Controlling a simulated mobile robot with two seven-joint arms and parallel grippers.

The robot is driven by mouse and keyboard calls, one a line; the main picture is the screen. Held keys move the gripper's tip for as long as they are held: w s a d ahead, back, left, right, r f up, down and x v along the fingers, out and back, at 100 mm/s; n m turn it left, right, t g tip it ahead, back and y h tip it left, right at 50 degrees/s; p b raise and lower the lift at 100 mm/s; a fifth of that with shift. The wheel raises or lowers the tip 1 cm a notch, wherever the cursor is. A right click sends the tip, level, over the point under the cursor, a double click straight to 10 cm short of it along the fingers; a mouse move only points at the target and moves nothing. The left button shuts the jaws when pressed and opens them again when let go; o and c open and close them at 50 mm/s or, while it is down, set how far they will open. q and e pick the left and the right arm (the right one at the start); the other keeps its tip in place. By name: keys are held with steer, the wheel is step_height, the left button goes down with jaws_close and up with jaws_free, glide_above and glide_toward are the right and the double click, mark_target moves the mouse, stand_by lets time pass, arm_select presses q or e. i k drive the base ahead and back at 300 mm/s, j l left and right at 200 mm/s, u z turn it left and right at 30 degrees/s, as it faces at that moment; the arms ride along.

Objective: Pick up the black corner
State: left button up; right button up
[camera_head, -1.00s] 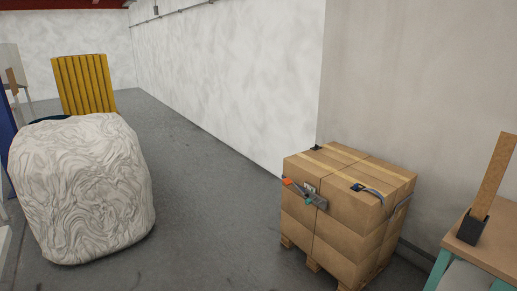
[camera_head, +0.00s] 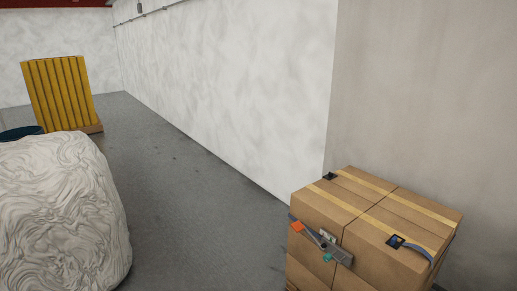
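One small black corner (camera_head: 330,176) sits on the far left top edge of the stacked cardboard boxes (camera_head: 350,210). A second black corner (camera_head: 397,241) sits on the top nearer the front, with a grey-blue strap (camera_head: 420,250) running from it over the right side. A grey tensioning tool (camera_head: 325,244) with orange and teal parts is on the front left face of the boxes. Neither of my grippers is in view.
A large whitish wrapped bale (camera_head: 60,215) stands at the left. Behind it are a yellow slatted stack (camera_head: 58,92) and a dark round rim (camera_head: 20,132). Grey floor (camera_head: 190,200) is clear between the bale and the boxes. White walls stand behind.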

mark_target(331, 176)
steer(key=i+j+z, duration=0.15)
steer(key=i+z, duration=0.3)
steer(key=i+j+z, duration=0.4)
steer(key=i, duration=0.15)
steer(key=i+j+z, duration=0.25)
steer(key=z, duration=0.2)
steer(key=i+j+z, duration=0.3)
steer(key=z, duration=0.15)
